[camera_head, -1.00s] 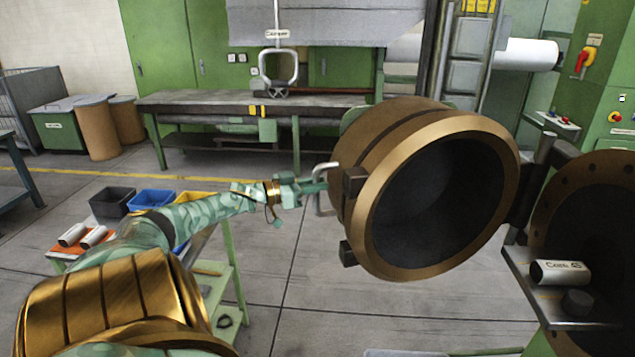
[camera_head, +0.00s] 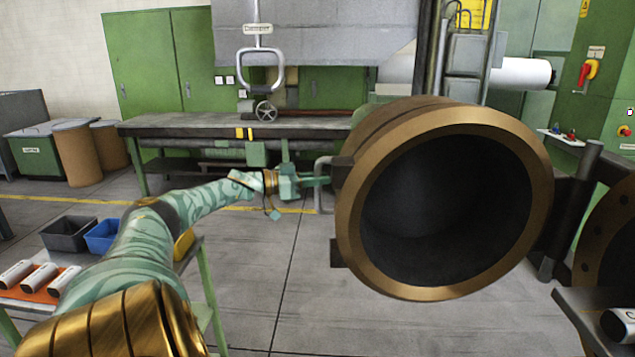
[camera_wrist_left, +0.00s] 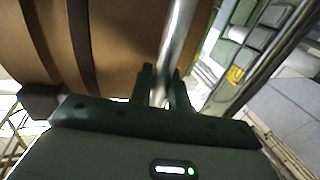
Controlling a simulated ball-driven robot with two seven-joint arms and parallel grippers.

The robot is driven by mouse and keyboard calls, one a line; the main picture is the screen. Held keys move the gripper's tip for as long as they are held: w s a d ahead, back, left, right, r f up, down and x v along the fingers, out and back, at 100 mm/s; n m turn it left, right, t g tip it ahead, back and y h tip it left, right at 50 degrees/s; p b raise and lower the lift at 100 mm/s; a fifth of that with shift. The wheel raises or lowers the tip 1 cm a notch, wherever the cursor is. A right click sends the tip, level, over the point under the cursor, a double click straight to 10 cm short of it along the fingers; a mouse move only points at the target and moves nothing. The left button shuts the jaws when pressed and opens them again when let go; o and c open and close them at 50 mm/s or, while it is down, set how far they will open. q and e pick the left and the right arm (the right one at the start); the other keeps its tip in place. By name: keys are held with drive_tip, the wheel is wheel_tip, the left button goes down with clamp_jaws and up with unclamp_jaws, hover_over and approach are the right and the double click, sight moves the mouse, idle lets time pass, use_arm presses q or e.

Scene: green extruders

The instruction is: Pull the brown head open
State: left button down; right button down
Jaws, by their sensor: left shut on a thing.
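The brown head (camera_head: 362,205) is a thick round ring with a dark hollow inside. It hangs swung out on its hinge at the right, its open face turned toward me. A bent metal handle (camera_head: 319,185) stands at its left side. My left gripper (camera_head: 318,181) reaches the handle from the left. In the left wrist view the fingers of my left gripper (camera_wrist_left: 162,88) are shut around the shiny handle bar (camera_wrist_left: 178,45), beside the brown side of the head (camera_wrist_left: 115,40). My right gripper is not in view.
The brown flange of the machine (camera_head: 606,235) stands at the far right, with a shelf (camera_head: 590,310) before it. A trolley with bins (camera_head: 70,232) and white cylinders stands at the left. A workbench (camera_head: 200,125) is behind. The middle floor is clear.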

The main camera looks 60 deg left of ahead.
use_arm(q)
drive_tip(key=shift+f, duration=0.3)
drive_tip(key=c, duration=1.4)
unclamp_jaws()
drive_tip(key=shift+d, duration=0.1)
drive_tip(key=shift+c, duration=0.2)
drive_tip(key=shift+o, duration=0.3)
drive_tip(key=shift+w, duration=0.15)
drive_tip(key=shift+r, duration=0.1)
drive_tip(key=p+v, duration=0.6)
drive_tip(key=v, duration=1)
drive_tip(key=shift+p, duration=0.4)
